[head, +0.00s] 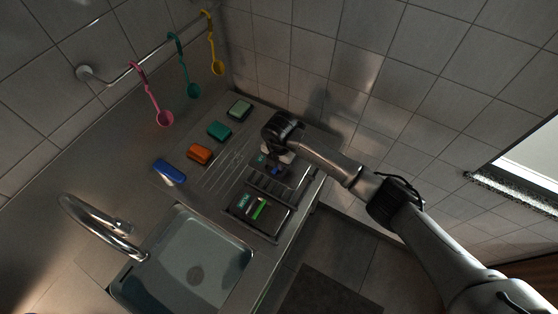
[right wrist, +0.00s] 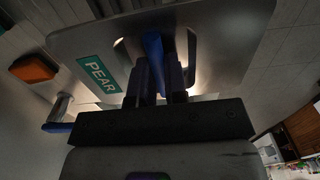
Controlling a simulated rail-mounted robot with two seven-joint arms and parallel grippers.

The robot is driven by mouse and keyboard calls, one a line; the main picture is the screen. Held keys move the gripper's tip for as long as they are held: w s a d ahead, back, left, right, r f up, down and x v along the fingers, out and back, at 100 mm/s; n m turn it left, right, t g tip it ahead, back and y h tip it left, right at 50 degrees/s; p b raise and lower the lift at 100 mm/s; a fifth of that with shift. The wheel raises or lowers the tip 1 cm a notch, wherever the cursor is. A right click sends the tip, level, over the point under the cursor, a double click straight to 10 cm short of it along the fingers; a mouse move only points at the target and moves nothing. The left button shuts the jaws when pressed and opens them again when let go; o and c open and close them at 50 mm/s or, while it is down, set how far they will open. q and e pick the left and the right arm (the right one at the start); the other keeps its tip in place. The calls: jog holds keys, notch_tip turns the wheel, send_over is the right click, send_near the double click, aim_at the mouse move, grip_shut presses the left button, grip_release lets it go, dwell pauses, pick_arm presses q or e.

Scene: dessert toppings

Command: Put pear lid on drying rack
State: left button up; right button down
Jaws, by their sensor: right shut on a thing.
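The pear lid (right wrist: 225,40) is a flat metal plate with a teal PEAR label and a blue handle (right wrist: 154,55), seen close up in the right wrist view. My right gripper (right wrist: 160,82) is shut on the blue handle. In the head view my right gripper (head: 280,128) is over the far end of the counter, above a dark slotted rack (head: 268,187). The gripper partly hides the lid there, and I cannot tell whether the lid touches the rack. My left gripper is not in view.
Another labelled item with a green handle (head: 259,209) lies at the rack's near end. Blue (head: 169,171), orange (head: 200,154), teal (head: 220,130) and green (head: 240,109) sponges line the ribbed drainboard's left. A sink (head: 190,255) is in front. Ladles hang from a wall rail.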

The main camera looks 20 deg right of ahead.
jog(key=shift+f+b, duration=2.25)
jog(key=shift+f, duration=0.5)
notch_tip(320, 180, down, 2)
jog(key=shift+f+b, duration=0.1)
jog(key=shift+b, duration=0.6)
jog(key=shift+f+b, duration=0.55)
jog(key=shift+f, duration=0.45)
jog(key=c, duration=1.5)
grip_release()
jog(key=o, duration=0.4)
jog(key=shift+r, duration=0.1)
